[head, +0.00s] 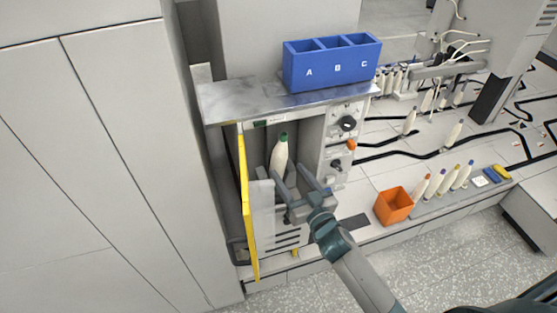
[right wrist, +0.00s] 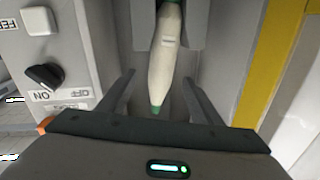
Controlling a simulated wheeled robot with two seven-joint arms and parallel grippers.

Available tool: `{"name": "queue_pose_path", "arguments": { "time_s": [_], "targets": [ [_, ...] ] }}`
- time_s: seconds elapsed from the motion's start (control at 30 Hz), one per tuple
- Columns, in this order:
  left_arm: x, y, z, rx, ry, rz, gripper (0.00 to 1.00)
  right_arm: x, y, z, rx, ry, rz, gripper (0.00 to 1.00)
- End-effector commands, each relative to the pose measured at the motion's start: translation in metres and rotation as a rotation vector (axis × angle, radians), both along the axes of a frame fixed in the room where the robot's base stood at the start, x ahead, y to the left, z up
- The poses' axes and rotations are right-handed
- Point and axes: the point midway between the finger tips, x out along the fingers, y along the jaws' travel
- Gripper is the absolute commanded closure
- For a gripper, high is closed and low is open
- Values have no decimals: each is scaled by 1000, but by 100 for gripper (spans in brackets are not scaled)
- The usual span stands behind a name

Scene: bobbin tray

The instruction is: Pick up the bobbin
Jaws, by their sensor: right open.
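A cream bobbin (head: 279,159) with a green tip stands in an open compartment of the machine, seen in the head view. It also shows in the right wrist view (right wrist: 165,62), its green tip toward the gripper. My right gripper (head: 296,180) is open and empty, in front of the compartment. In the right wrist view its two fingers (right wrist: 158,98) lie to either side of the bobbin's tip end, with gaps on both sides. I cannot tell whether the bobbin is between the fingers in depth. My left gripper is not in view.
A yellow-edged door (head: 247,205) stands open left of the compartment. A panel with a black knob (head: 347,124) is on its right. A blue bin (head: 333,68) marked A, B, C sits on top. An orange box (head: 393,205) and several bobbins stand at right.

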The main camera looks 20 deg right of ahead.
Motion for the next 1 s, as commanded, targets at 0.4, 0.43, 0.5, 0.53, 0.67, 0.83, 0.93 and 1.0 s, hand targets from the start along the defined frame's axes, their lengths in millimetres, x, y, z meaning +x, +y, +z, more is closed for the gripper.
{"name": "queue_pose_path", "arguments": {
  "time_s": [0.4, 0.43, 0.5, 0.53, 0.67, 0.83, 0.93, 1.0],
  "targets": [
    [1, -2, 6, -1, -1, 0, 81, 8, 1, 4, -1, 0, -1, 41],
    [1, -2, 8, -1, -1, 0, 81, 11, 2, 5, -1, 1, -1, 41],
    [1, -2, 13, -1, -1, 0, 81, 19, 4, 8, 0, 0, -1, 41],
    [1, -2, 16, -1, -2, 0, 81, 23, 5, 9, -1, 1, -1, 41],
    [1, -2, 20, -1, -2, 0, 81, 39, 8, 8, 0, 0, -1, 41],
    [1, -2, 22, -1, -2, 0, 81, 50, 10, 7, 1, 1, -1, 41],
    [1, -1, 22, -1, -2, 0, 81, 51, 10, 6, 1, 1, -1, 41],
    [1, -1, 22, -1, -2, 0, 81, 51, 10, 6, 0, 0, -1, 41]
  ]
}}
